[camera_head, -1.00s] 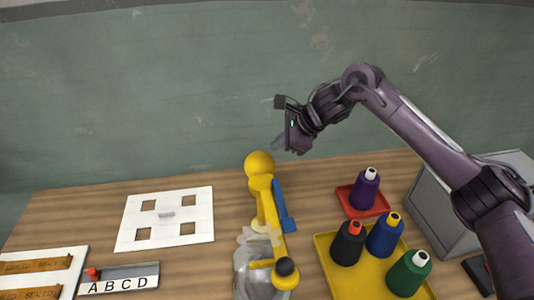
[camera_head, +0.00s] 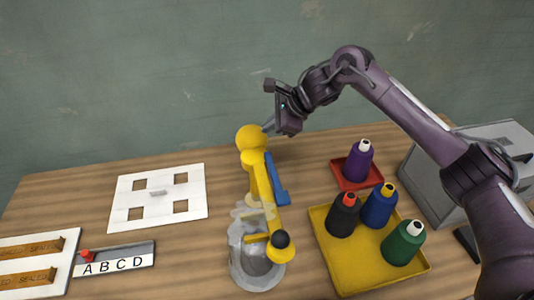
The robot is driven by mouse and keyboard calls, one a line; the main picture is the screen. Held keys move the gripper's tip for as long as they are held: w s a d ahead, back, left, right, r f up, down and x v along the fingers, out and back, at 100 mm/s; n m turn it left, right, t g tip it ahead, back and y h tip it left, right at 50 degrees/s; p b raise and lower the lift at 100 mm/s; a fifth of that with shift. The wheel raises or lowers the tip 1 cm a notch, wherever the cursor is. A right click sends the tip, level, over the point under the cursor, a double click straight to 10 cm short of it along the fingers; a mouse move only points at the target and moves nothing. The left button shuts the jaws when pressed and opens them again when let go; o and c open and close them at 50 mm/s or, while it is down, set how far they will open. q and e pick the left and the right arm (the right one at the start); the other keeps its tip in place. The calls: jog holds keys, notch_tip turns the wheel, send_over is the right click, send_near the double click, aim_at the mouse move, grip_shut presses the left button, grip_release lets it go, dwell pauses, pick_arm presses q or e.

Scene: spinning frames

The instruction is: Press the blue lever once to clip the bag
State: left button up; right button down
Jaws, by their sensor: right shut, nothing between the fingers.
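The blue lever (camera_head: 277,180) is on the right side of the yellow clipping device (camera_head: 259,178), which stands on the table. My right gripper (camera_head: 268,124) is shut and empty. Its fingertips are close to the yellow ball at the device's top, above and behind the blue lever; I cannot tell whether they touch. My left gripper is out of view.
A yellow tray (camera_head: 330,262) with several thread cones and a red tray (camera_head: 345,182) with a purple cone (camera_head: 360,161) stand right of the device. A white board (camera_head: 157,212) with square holes lies left. A grey box (camera_head: 425,195) is far right.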

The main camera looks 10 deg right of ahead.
jog(key=shift+s+f+b, duration=0.2)
jog(key=shift+f+b, duration=0.5)
jog(key=shift+f, duration=0.4)
jog(key=shift+s+f+b, duration=0.15)
jog(key=shift+f+b, duration=0.55)
jog(key=shift+f, duration=0.4)
jog(key=shift+f+b, duration=0.35)
jog(key=shift+b, duration=0.3)
jog(key=shift+s+f, duration=0.15)
jog(key=shift+f, duration=0.15)
dwell(0.5)
